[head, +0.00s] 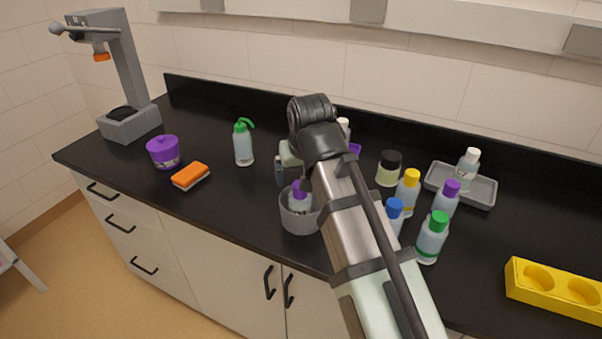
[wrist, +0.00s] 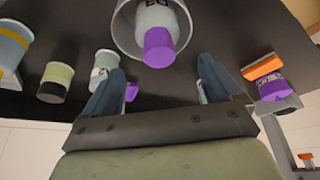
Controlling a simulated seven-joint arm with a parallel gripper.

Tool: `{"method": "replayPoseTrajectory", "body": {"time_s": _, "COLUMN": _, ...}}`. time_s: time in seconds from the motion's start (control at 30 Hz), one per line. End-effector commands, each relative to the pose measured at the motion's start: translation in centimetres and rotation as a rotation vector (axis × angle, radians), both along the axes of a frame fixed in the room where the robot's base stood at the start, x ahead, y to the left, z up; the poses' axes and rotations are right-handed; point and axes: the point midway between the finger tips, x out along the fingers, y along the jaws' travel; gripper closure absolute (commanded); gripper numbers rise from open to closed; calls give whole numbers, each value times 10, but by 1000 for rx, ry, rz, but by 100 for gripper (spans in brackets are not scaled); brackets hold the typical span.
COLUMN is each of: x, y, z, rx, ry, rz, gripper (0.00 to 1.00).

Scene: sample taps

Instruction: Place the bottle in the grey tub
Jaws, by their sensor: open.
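A bottle with a purple cap (head: 300,187) stands inside the round grey tub (head: 301,223) near the counter's front edge. In the wrist view the bottle (wrist: 158,22) shows within the rim of the tub (wrist: 124,28), cap towards the camera. Whether it leans cannot be told. My gripper (wrist: 158,82) is open, its two fingers apart with nothing held between them. The tub and bottle appear beyond the fingertips. In the head view my arm hides most of the gripper; a dark finger (head: 280,171) shows just behind and left of the tub.
To the left stand a green-topped wash bottle (head: 243,145), an orange sponge (head: 190,175) and a purple pot (head: 163,152). To the right are a jar (head: 388,170), several capped bottles, a grey tray (head: 478,197) and a yellow rack (head: 550,285). The front left counter is clear.

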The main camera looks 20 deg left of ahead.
Motion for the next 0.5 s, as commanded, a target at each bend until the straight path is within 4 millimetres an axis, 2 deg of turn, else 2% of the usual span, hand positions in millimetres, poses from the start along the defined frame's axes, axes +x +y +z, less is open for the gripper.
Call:
{"method": "replayPoseTrajectory", "body": {"time_s": 0.17, "x": -1, "y": -1, "z": 12, "rx": 0, "ry": 0, "rz": 0, "gripper": 9}}
{"method": "replayPoseTrajectory", "body": {"time_s": 0.5, "x": -15, "y": -12, "z": 56, "rx": 1, "ry": -2, "rz": 0, "gripper": 9}}
